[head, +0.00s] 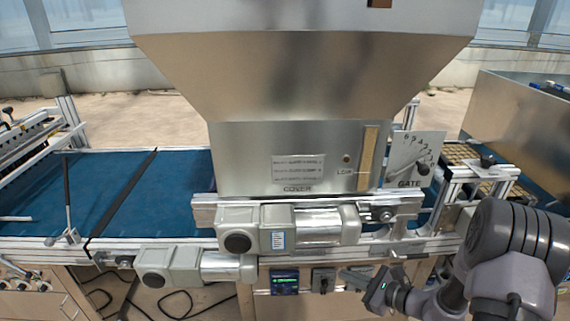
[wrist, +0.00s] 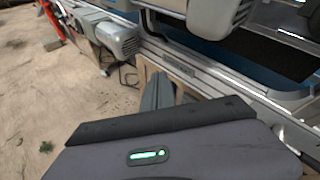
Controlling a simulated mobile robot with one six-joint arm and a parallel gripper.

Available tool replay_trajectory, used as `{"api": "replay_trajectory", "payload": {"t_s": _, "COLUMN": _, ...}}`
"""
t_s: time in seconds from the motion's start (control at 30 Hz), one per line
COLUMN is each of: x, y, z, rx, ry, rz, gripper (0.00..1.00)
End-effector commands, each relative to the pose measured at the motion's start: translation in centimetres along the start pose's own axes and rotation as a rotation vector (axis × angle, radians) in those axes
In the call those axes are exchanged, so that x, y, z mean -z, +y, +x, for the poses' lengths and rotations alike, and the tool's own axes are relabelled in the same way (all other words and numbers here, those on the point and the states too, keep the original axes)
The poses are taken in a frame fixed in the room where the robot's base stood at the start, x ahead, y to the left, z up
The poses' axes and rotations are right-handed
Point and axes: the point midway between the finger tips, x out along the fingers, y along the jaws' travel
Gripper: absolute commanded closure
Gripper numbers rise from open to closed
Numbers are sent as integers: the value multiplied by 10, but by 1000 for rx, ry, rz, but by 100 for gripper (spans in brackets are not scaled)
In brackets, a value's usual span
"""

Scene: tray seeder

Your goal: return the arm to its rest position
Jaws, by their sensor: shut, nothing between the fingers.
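My gripper (head: 350,277) is at the lower right of the head view, in front of the machine's front rail and low, near the control boxes. Its fingers are shut with nothing between them. In the wrist view the closed fingers (wrist: 157,92) stick out beyond my dark wrist housing, pointing toward the machine's side rail. My grey arm comes in from the right of the head view. Whether the fingers touch the machine cannot be told.
The seeder's steel hopper (head: 300,90) stands over a blue belt (head: 115,190). A motor (head: 290,230) juts out in front. A gate dial (head: 415,155) is right of the hopper. A small display box (head: 284,281) and a switch (head: 323,280) sit below the rail. Bare floor (wrist: 40,80) lies left in the wrist view.

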Motion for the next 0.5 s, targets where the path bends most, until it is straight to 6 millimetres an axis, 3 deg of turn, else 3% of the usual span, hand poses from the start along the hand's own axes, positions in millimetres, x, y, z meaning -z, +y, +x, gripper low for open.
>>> {"api": "replay_trajectory", "payload": {"t_s": 0.03, "x": -50, "y": 12, "z": -4, "rx": -94, "ry": -9, "rz": -122, "gripper": 100}}
{"api": "replay_trajectory", "payload": {"t_s": 0.1, "x": -117, "y": 47, "z": -18, "rx": -257, "ry": 1, "rz": -324, "gripper": 100}}
{"api": "replay_trajectory", "payload": {"t_s": 0.2, "x": -182, "y": 104, "z": -55, "rx": -462, "ry": 61, "rz": -640, "gripper": 100}}
{"api": "replay_trajectory", "payload": {"t_s": 0.33, "x": -222, "y": 163, "z": -118, "rx": -634, "ry": 203, "rz": -1071, "gripper": 100}}
{"api": "replay_trajectory", "payload": {"t_s": 0.4, "x": -229, "y": 180, "z": -152, "rx": -673, "ry": 296, "rz": -1289, "gripper": 100}}
{"api": "replay_trajectory", "payload": {"t_s": 0.5, "x": -232, "y": 188, "z": -189, "rx": -675, "ry": 419, "rz": -1538, "gripper": 100}}
